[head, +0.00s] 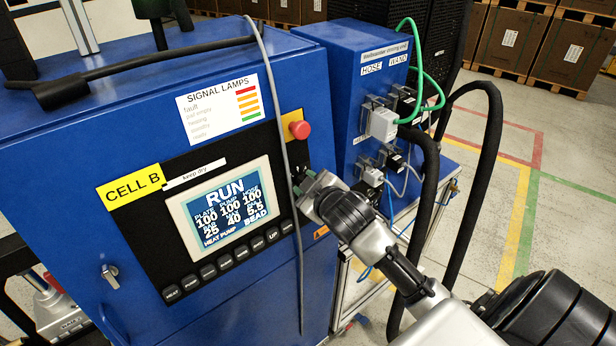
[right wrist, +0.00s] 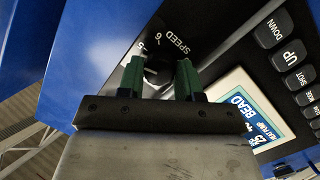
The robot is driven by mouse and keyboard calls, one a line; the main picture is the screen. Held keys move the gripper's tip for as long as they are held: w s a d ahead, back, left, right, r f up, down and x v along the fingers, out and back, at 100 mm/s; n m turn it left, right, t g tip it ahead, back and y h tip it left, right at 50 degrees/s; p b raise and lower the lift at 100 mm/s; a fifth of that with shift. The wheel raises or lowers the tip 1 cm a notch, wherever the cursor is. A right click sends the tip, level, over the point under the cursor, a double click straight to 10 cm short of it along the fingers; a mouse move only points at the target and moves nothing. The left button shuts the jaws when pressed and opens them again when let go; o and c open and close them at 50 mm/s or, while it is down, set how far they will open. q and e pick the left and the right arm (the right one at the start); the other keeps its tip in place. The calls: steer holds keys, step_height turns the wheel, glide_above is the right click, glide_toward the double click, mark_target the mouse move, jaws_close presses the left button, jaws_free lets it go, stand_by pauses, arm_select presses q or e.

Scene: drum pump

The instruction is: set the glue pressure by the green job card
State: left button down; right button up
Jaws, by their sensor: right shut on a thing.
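The blue control cabinet (head: 232,245) has a lit screen (head: 226,210) reading RUN, with 100s on top, then 25, 40 and 5.5, and BEAD below. My right gripper (head: 312,187) is at the panel's right edge, beside the screen. In the right wrist view its green fingers (right wrist: 160,76) are shut on a dark knob (right wrist: 157,72) labelled SPEED, with numerals 5 and 6 by it. The fingers hide part of the knob. A row of black buttons (head: 226,265) runs below the screen. No green job card is seen. My left gripper is not in view.
A red stop button (head: 299,130) sits above my right gripper. A grey cable (head: 297,250) hangs down the cabinet front. A blue hose unit (head: 345,60) with plugs and thick black hoses (head: 484,180) stands at right.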

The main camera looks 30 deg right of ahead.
steer(key=shift+m+y+p, duration=0.3)
steer(key=shift+m+p, duration=0.05)
steer(key=shift+m, duration=0.95)
steer(key=o, duration=0.9)
steer(key=shift+d, duration=0.1)
steer(key=shift+b+v, duration=1.6)
steer(key=shift+v, duration=3.8)
